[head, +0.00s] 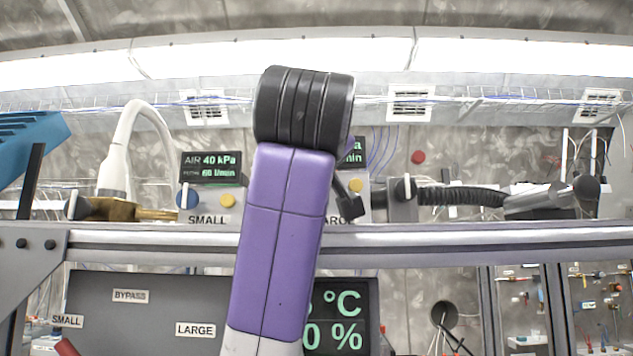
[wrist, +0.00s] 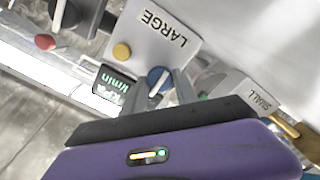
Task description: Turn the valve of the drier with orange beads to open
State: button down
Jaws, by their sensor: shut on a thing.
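In the wrist view, my gripper (wrist: 161,84) has its two grey fingers on either side of a blue round valve knob (wrist: 154,75) with a white bar. The knob is on the front of the light box labelled LARGE (wrist: 163,30), beside a yellow button (wrist: 122,51). The fingers are closed on the knob. No orange beads can be made out in either view.
A box labelled SMALL (head: 207,219) stands left of my arm, with its own blue knob (head: 187,199) and yellow button (head: 227,201). A display (head: 211,168) reads AIR 40 kPa. A steel rail (head: 450,244) crosses in front. A black ribbed hose (head: 460,196) lies right.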

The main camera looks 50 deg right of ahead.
jog(key=shift+f, duration=0.2)
jog(key=c, duration=0.9)
grip_release()
jog(key=shift+r, duration=0.15)
jog(key=shift+c, duration=0.2)
jog(key=shift+s, duration=0.1)
jog(key=b+v, duration=0.2)
jog(key=v, duration=0.5)
jog(key=shift+s+a+b, duration=0.2)
jog(key=shift+a+b, duration=0.1)
jog(key=shift+a, duration=0.1)
